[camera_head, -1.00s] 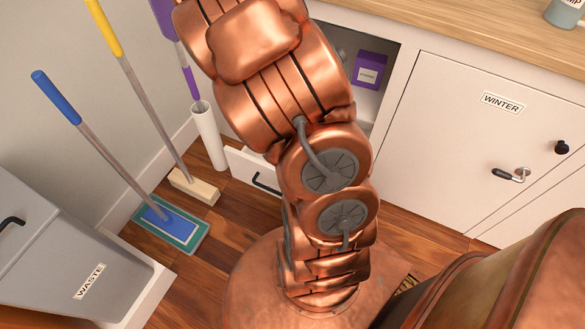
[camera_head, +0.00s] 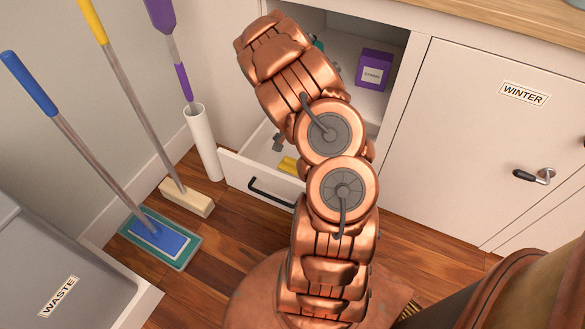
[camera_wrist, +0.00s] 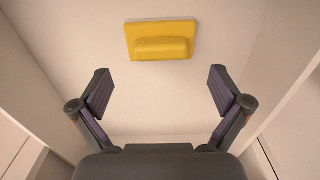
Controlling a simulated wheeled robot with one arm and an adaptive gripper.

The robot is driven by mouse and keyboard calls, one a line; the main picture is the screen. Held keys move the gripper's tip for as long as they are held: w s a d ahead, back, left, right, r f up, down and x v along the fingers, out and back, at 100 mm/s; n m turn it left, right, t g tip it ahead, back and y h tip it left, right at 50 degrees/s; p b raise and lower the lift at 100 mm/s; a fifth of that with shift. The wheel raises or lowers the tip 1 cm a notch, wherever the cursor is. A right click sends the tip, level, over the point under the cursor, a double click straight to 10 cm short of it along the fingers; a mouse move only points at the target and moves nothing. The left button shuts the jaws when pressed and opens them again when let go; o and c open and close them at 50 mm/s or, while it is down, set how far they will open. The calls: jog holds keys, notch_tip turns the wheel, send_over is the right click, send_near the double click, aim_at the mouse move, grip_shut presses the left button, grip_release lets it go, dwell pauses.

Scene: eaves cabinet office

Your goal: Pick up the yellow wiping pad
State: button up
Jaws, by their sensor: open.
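The yellow wiping pad (camera_wrist: 160,40) lies on the pale floor of an open drawer, with a raised grip along its middle. In the head view a yellow piece of it (camera_head: 288,164) shows in the drawer (camera_head: 233,168), partly hidden by my arm. My gripper (camera_wrist: 160,88) is open and empty in the wrist view. Its two fingers are spread wide, and the pad lies beyond the fingertips, centred between them and apart from them. In the head view a small grey part of my gripper (camera_head: 278,143) shows over the drawer.
Drawer walls rise on both sides in the wrist view. Above the drawer is an open shelf with a purple box (camera_head: 374,70). A closed door marked WINTER (camera_head: 480,150) is to the right. Mops, a white tube (camera_head: 203,145) and a waste bin (camera_head: 60,270) stand left.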

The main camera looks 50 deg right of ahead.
aim_at(293, 160)
jog(key=shift+f+b, duration=0.8)
jog(key=shift+f, duration=2)
jog(key=c, duration=1.3)
notch_tip(293, 160, up, 10)
jog(key=shift+r+p, duration=0.1)
jog(key=shift+p, duration=1.05)
